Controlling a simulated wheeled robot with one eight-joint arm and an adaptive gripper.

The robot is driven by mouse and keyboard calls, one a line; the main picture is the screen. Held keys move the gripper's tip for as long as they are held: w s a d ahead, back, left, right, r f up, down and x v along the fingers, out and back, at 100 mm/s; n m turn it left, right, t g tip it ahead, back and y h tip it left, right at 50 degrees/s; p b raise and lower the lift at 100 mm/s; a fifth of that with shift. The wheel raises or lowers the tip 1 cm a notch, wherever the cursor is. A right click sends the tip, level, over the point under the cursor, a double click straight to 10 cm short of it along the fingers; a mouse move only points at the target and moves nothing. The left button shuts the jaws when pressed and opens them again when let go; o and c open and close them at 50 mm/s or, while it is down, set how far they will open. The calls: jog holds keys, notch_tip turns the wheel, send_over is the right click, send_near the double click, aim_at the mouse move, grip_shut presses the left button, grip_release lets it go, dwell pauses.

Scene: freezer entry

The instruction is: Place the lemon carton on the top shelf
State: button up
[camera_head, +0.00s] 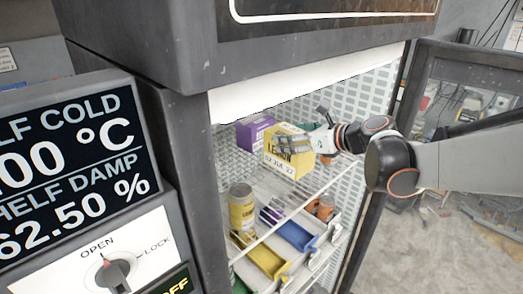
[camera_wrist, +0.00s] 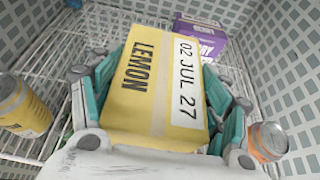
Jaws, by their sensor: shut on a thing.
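The yellow lemon carton (camera_head: 288,160), marked "LEMON" and "02 JUL 27", is inside the open freezer. My gripper (camera_head: 308,142) is shut on it. In the wrist view, the teal-padded fingers of my gripper (camera_wrist: 155,90) lie along both sides of the lemon carton (camera_wrist: 158,75). The carton is over the wire top shelf (camera_head: 262,181), which also shows in the wrist view (camera_wrist: 55,62). I cannot tell whether the carton's base touches the wires.
A purple carton (camera_head: 255,131) stands just behind the lemon carton, also seen in the wrist view (camera_wrist: 203,37). The freezer door (camera_head: 425,100) is open at right.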

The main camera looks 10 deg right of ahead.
aim_at(294, 161)
jog(key=shift+f, duration=3.95)
jog(key=shift+d+f, duration=0.1)
jog(key=o, duration=1.9)
jog(key=shift+s, duration=0.1)
jog(key=shift+o, duration=0.2)
jog(key=shift+s+d+r, duration=0.15)
jog(key=shift+r, duration=0.1)
jog(key=p+v, duration=0.3)
jog(key=v, duration=0.8)
jog(key=shift+s, duration=0.3)
